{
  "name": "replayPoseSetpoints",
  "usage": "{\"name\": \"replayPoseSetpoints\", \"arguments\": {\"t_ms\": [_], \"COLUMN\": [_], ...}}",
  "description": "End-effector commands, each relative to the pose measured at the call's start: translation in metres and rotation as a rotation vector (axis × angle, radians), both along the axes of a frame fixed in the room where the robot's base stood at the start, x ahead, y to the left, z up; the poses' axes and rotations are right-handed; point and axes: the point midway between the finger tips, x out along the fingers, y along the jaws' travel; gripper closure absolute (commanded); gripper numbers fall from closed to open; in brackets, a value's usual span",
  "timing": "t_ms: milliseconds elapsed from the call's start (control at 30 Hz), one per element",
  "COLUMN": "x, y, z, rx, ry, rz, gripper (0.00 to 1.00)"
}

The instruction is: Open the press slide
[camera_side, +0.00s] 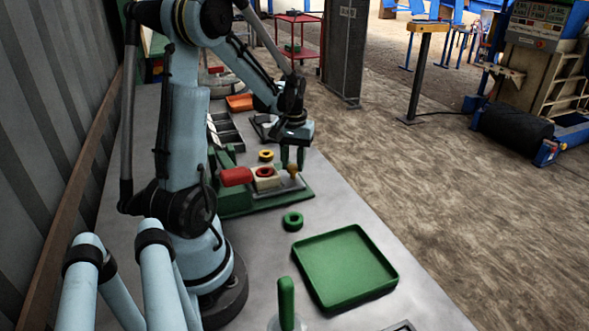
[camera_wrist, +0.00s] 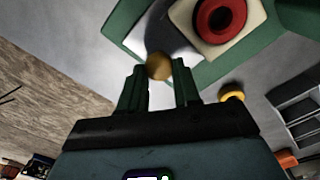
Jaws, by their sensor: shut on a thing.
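The press has a green base (camera_side: 240,206) on the table, with a red block (camera_side: 236,177) and a cream block (camera_side: 266,183) carrying a red ring (camera_side: 264,172). The cream block (camera_wrist: 238,40) and red ring (camera_wrist: 220,16) also show in the wrist view. A brownish-yellow ball knob (camera_wrist: 159,66) stands at the cream block's side, above a grey plate. My gripper (camera_side: 292,158) is over the press's right end, pointing down. In the wrist view my gripper (camera_wrist: 159,74) has its fingers on either side of the knob, shut on it at the tips.
A yellow ring (camera_side: 265,155) lies just behind the press. A green ring (camera_side: 292,221) and a green tray (camera_side: 345,265) are in front. A dark compartment tray (camera_side: 226,133) and an orange bin (camera_side: 240,103) stand farther back. A green upright handle (camera_side: 286,300) is nearest.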

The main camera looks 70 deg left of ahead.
Motion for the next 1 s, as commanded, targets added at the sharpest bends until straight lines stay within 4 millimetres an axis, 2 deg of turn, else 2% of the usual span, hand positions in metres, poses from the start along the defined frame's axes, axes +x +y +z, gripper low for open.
{"name": "replayPoseSetpoints", "arguments": {"t_ms": [33,100,200,533,567,700,1000], "x": [0.011,0.021,0.028,0.03,0.03,0.03,0.03], "y": [0.001,0.001,0.001,0.001,0.001,0.001,0.0], "z": [0.0,0.0,0.0,0.0,0.0,0.0,0.001], "rx": [0.004,0.004,0.004,0.004,0.005,0.004,0.002], "ry": [0.0,0.0,0.0,-0.001,-0.001,0.0,0.0], "rz": [-0.004,-0.003,0.0,0.001,0.001,0.001,0.001], "gripper": [1.0,1.0,1.0,1.0,0.63,0.42,0.42]}}
